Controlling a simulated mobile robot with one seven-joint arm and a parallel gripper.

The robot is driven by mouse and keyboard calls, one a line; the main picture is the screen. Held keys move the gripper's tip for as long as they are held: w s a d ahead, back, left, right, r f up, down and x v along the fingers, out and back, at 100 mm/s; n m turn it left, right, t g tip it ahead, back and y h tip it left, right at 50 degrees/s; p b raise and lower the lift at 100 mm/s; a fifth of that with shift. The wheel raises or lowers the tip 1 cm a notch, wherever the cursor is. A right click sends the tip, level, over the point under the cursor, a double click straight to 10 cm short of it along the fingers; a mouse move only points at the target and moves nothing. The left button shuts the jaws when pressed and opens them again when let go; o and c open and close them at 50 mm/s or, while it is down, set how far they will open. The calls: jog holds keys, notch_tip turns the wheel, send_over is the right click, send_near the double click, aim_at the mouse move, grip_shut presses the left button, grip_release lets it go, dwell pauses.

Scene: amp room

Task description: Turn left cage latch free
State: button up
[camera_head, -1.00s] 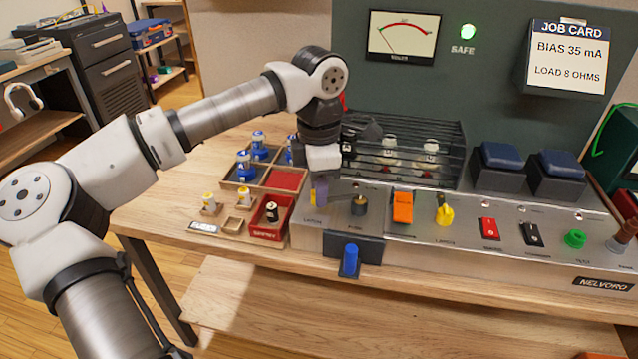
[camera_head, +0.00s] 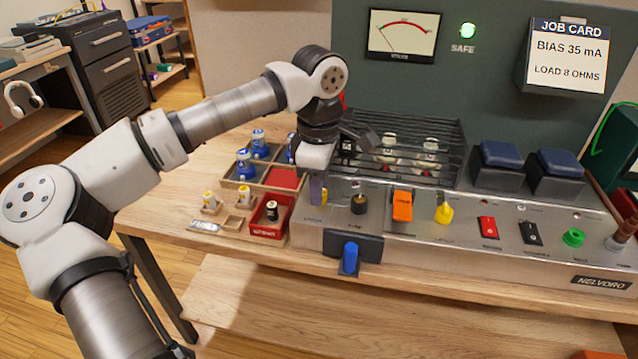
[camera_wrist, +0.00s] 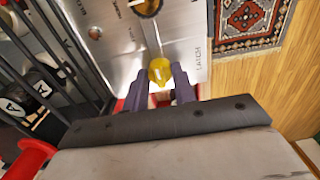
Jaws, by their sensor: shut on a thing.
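The left cage latch is a yellow knob (camera_wrist: 160,72) on the metal panel, beside the word LATCH in the wrist view. My gripper (camera_wrist: 164,88) has its two purple fingers around the yellow knob and is shut on it. In the head view my gripper (camera_head: 318,190) points down at the panel's left end, and its body hides most of the latch. The black wire cage (camera_head: 410,150) stands behind the panel with tubes inside. Its bars also show at the left of the wrist view (camera_wrist: 45,55).
A black knob (camera_head: 359,204), an orange switch (camera_head: 402,205) and a yellow lever (camera_head: 443,214) stand to the right on the panel. A blue plunger (camera_head: 350,258) sticks out in front. A wooden tray (camera_head: 243,184) and a red bin (camera_head: 270,230) lie to the left.

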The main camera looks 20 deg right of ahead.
jog(key=o, duration=1)
notch_tip(320, 180, up, 14)
jog(key=shift+p, duration=0.4)
jog(key=shift+f, duration=0.1)
